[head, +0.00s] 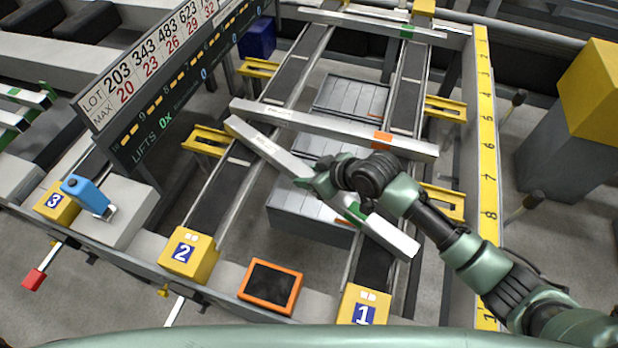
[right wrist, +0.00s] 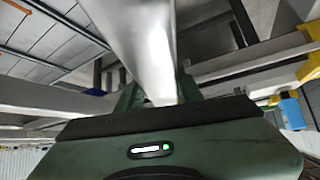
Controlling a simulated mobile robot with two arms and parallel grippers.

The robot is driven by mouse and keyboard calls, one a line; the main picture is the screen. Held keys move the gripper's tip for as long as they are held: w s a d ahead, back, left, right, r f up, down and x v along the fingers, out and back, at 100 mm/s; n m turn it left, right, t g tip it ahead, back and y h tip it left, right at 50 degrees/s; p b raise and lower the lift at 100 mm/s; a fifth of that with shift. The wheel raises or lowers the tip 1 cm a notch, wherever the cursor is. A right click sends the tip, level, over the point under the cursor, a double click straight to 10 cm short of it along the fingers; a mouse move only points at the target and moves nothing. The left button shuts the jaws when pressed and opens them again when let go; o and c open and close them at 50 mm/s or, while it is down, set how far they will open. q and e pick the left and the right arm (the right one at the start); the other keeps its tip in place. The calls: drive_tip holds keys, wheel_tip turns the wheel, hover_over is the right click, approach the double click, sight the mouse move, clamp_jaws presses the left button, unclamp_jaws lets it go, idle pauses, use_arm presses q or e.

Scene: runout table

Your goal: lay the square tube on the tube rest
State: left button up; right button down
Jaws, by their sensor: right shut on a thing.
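My right gripper (head: 322,184) is shut on a long pale grey square tube (head: 270,150), near its middle. The tube slants from upper left to lower right across the two dark rails, with a green mark near its lower right part. I cannot tell whether it touches the rails. In the right wrist view the tube (right wrist: 145,50) runs up and away from between the fingers. A second tube (head: 300,121) with an orange band lies across the rails just behind. A third tube (head: 370,21) with a green band lies at the back. I cannot tell which part is the tube rest. My left gripper is not in view.
Yellow blocks numbered 1 (head: 363,308), 2 (head: 188,257) and 3 (head: 55,202) stand along the front. An orange-framed panel (head: 270,287) sits between 1 and 2. A blue tool (head: 88,195) is at left. A yellow scale (head: 486,150) edges the right side; a sign board (head: 165,70) rises at left.

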idle(0.4)
drive_tip(key=shift+w+r, duration=0.15)
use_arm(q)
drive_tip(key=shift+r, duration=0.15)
use_arm(e)
drive_tip(key=shift+r, duration=0.1)
